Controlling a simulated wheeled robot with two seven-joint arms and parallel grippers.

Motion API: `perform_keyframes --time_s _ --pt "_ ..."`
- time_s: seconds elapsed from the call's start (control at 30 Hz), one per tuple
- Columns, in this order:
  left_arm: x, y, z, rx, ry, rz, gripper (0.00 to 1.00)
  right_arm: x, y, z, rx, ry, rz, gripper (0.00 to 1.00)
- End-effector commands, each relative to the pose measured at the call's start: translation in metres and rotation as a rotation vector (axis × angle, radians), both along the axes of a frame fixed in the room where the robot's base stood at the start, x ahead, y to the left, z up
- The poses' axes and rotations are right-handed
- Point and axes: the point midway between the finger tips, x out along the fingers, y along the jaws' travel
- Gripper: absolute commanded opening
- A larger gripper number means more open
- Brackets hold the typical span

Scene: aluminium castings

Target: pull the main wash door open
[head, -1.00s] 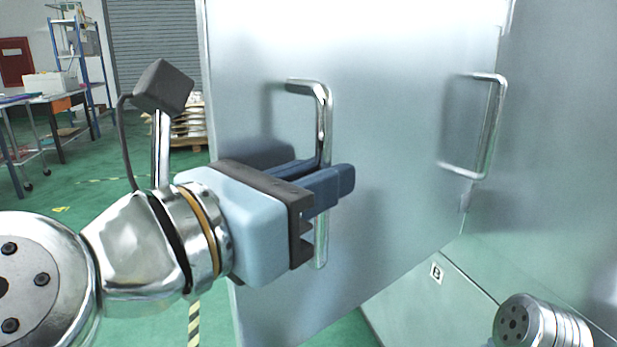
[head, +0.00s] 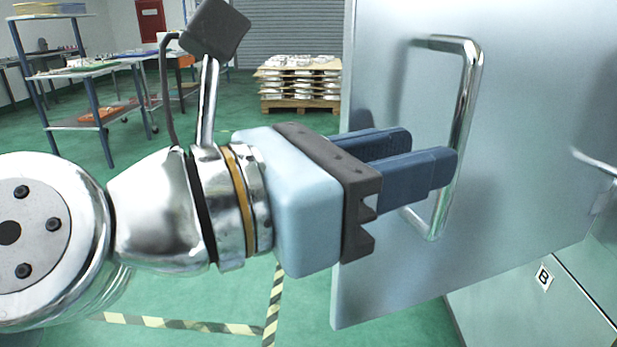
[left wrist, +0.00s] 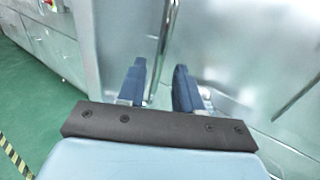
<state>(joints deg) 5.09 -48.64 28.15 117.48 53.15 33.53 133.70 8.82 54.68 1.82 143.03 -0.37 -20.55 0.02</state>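The main wash door (head: 400,270) is a large brushed-metal panel on the right of the head view. It stands open at an angle to the metal machine body, with its free edge at the left. Its chrome bar handle (head: 468,90) is upright, and shows in the left wrist view (left wrist: 164,30) too. My left gripper (head: 430,150) has two blue fingers, apart. In the left wrist view (left wrist: 160,82) the bar lies between them, closer to the left finger. The near fingertip hides part of the bar; I cannot tell if they touch. My right gripper is out of view.
A second chrome bar (head: 597,160) shows at the right edge. The machine's lower panel (head: 500,310) carries a "B" label. Open green floor lies left of the door.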

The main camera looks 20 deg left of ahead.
Motion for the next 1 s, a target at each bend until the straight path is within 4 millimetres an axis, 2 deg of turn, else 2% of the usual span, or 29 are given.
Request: perform_keyframes --time_s 0.03,0.2,0.4,1.0 --pt "-0.011 0.008 0.0 0.0 -0.006 0.002 0.35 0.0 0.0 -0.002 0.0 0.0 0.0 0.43" --pt "-0.039 0.032 0.0 -0.001 -0.004 0.003 0.35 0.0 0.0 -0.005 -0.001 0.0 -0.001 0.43" --pt "-0.056 0.047 0.0 -0.001 -0.001 0.0 0.35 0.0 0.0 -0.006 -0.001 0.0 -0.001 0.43" --pt "-0.059 0.049 0.0 -0.001 -0.001 0.0 0.35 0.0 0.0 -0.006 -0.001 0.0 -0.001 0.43"
